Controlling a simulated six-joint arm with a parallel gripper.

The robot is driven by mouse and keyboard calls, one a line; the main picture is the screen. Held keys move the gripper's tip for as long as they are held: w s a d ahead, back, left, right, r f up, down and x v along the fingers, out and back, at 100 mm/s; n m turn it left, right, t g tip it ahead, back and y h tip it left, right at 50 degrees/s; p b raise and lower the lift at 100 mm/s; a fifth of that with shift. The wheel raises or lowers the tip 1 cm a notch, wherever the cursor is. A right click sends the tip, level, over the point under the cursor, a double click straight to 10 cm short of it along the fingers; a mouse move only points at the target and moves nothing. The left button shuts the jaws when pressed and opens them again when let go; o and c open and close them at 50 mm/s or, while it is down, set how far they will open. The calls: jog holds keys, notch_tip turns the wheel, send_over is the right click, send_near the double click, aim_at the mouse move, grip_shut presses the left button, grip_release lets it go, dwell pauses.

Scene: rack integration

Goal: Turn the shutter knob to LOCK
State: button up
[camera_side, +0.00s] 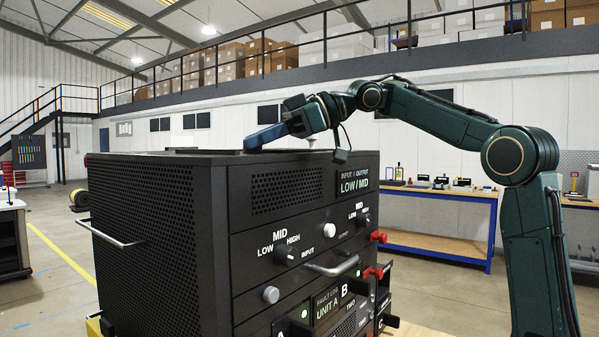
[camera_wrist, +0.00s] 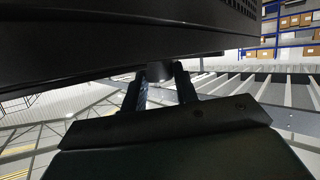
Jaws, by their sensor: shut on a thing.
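My gripper (camera_side: 250,144) has blue fingers and reaches over the top of the black rack cabinet (camera_side: 155,235), at its far edge. In the wrist view my gripper (camera_wrist: 160,75) has its two dark fingers on either side of a short dark cylindrical knob (camera_wrist: 159,69), which joins the dark cabinet face. The fingers are shut on this knob. It looks like the shutter knob, but no LOCK marking shows and its turn angle cannot be told. In the side view the knob is hidden.
The cabinet front holds an INPUT knob (camera_side: 287,255), an OUTPUT knob (camera_side: 361,220), a display (camera_side: 357,183) reading LOW/MID, a handle (camera_side: 332,267) and red knobs (camera_side: 378,237). A side handle (camera_side: 108,233) sticks out left. A workbench (camera_side: 440,240) stands behind.

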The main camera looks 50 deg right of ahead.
jog(key=shift+r, duration=0.1)
jog(key=o, duration=1)
jog(key=shift+c, duration=0.2)
jog(key=shift+s+a+m+t+h, duration=0.1)
jog(key=shift+a+m+t+h, duration=0.05)
jog(key=shift+m+t+h, duration=0.5)
jog(key=shift+s+a+m+t+h, duration=0.1)
jog(key=shift+m+t+h, duration=0.4)
jog(key=shift+m, duration=0.25)
jog(key=shift+a+m+t+h, duration=0.15)
jog(key=shift+m+t+h, duration=0.3)
jog(key=shift+m+h, duration=0.8)
jog(key=shift+a+m+t+h, duration=0.1)
jog(key=shift+m+t+h, duration=0.3)
jog(key=shift+m+h, duration=0.85)
jog(key=v, duration=1.4)
jog(key=s+d+f+m+g+h, duration=0.1)
jog(key=s+f+g, duration=0.2)
jog(key=f, duration=1.1)
jog(key=s+d+f+g+h, duration=0.1)
jog(key=s+f, duration=0.4)
jog(key=f, duration=0.9)
jog(key=shift+s+d+m+g, duration=0.2)
jog(key=shift+d+m+g, duration=0.3)
jog(key=shift+g, duration=0.4)
